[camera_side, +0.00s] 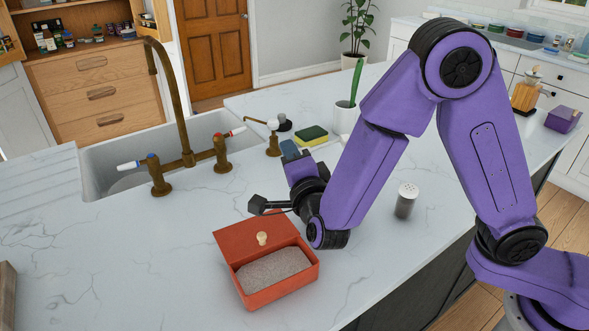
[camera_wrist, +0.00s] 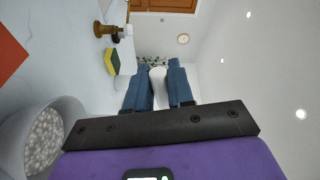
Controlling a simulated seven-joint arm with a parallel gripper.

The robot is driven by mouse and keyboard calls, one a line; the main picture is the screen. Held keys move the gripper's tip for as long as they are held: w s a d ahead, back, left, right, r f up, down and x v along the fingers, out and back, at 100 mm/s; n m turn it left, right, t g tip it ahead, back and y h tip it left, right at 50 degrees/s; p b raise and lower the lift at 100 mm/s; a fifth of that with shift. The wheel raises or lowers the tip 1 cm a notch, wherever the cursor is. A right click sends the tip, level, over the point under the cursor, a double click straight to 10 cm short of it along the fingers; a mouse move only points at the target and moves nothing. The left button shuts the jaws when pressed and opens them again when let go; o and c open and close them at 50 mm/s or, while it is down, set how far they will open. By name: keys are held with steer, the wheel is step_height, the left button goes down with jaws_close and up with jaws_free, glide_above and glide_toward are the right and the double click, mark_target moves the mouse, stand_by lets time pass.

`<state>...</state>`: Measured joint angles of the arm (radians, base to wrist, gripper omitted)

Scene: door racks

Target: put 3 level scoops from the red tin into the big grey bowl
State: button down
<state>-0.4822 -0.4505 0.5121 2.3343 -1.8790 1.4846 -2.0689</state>
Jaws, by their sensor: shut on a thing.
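The red tin (camera_side: 283,290) stands on the counter in the side view, full of grey grains, with a red lid (camera_side: 240,237) with a pale knob resting over its back part. A corner of red also shows in the wrist view (camera_wrist: 8,55). A grey bowl (camera_wrist: 70,110) with pale grains in it is at the lower left of the wrist view; the arm hides it in the side view. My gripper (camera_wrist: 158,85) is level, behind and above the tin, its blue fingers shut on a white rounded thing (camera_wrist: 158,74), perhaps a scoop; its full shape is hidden.
A grey shaker (camera_side: 405,202) stands right of my arm. A yellow-green sponge (camera_side: 311,135) and a white cup (camera_side: 343,120) with a green-handled brush are behind. The sink (camera_side: 100,170) and brass tap (camera_side: 187,130) are at back left.

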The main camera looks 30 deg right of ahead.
steer(key=r+m, duration=0.4)
steer(key=r, duration=0.1)
steer(key=shift+a+m, duration=0.25)
steer(key=shift+m, duration=0.15)
steer(key=shift+d+r+m, duration=0.15)
steer(key=shift+r+m, duration=0.55)
steer(key=shift+m, duration=0.2)
steer(key=s+d+r+m, duration=0.3)
steer(key=d+r+m, duration=0.5)
steer(key=m, duration=0.5)
steer(key=shift+s+d+m, duration=0.15)
steer(key=shift+d+m, duration=0.25)
steer(key=shift+d, duration=0.5)
steer(key=s+a+f, duration=0.2)
steer(key=a+f, duration=0.4)
steer(key=a, duration=0.4)
steer(key=s+a+f, duration=0.3)
steer(key=a+f, duration=0.4)
steer(key=a, duration=0.3)
step_height(320, 180, down, 8)
steer(key=shift+w+d+f, duration=0.15)
steer(key=shift+w, duration=0.05)
